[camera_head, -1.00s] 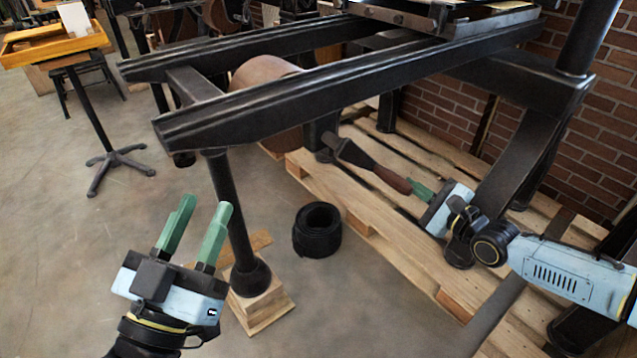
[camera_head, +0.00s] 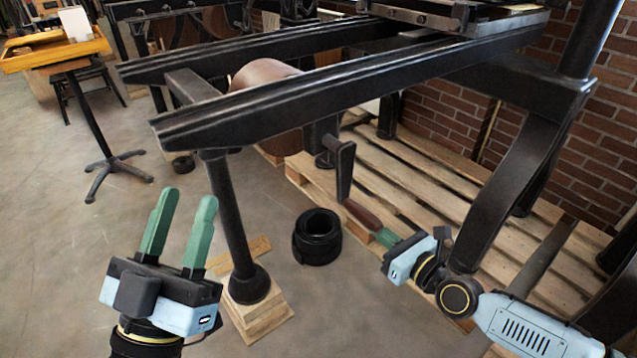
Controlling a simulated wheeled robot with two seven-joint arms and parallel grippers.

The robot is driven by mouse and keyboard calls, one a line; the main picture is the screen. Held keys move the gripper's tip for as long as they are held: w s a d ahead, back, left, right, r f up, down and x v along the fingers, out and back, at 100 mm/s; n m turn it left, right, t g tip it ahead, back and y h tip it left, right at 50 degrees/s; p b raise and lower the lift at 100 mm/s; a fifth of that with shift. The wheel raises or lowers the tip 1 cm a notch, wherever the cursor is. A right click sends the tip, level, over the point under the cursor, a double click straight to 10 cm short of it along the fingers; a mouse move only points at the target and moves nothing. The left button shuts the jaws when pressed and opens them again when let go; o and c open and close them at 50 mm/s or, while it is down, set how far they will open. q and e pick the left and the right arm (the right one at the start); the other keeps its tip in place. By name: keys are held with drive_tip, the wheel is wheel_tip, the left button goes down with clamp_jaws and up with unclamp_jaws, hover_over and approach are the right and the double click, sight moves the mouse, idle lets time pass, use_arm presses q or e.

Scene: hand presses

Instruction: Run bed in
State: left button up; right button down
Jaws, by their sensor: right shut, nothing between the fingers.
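The press bed (camera_head: 462,14) sits at the top right on two long black rails (camera_head: 330,92). Below the rails is a brown drum (camera_head: 262,78). Its black crank arm (camera_head: 345,168) hangs almost straight down, with a brown wooden handle (camera_head: 362,214) at its lower end. My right gripper (camera_head: 392,240) comes from the right; its green fingers are shut with nothing between them, and their tips are at the handle's near end. Whether they touch it I cannot tell. My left gripper (camera_head: 182,205) is open and empty, low at the left, beside the press's front leg.
The black front leg (camera_head: 233,220) stands on a wooden block (camera_head: 252,312). A black coil (camera_head: 317,238) lies on the floor beneath the crank. A wooden pallet (camera_head: 440,205) lies under the press. A stand with a wooden tray (camera_head: 50,55) is at the left. Open floor lies between.

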sight(380, 229)
drive_tip(key=c, duration=2)
unclamp_jaws()
drive_tip(key=a+r, duration=0.1)
drive_tip(key=r, duration=0.2)
drive_tip(key=shift+a+t+y, duration=0.3)
drive_tip(key=shift+a+y, duration=0.1)
drive_tip(key=shift+c, duration=0.2)
drive_tip(key=shift+v, duration=0.75)
drive_tip(key=o, duration=1.3)
drive_tip(key=v, duration=0.3)
drive_tip(key=shift+s+r+b, duration=0.2)
drive_tip(key=shift+s+b, duration=0.1)
drive_tip(key=shift+b, duration=0.05)
drive_tip(key=o, duration=0.3)
drive_tip(key=v, duration=0.2)
drive_tip(key=shift+s+d+f+b, duration=0.2)
drive_tip(key=shift+s+f+b, duration=0.1)
drive_tip(key=shift+f+b, duration=0.05)
drive_tip(key=shift+o, duration=0.2)
drive_tip(key=shift+v, duration=0.9)
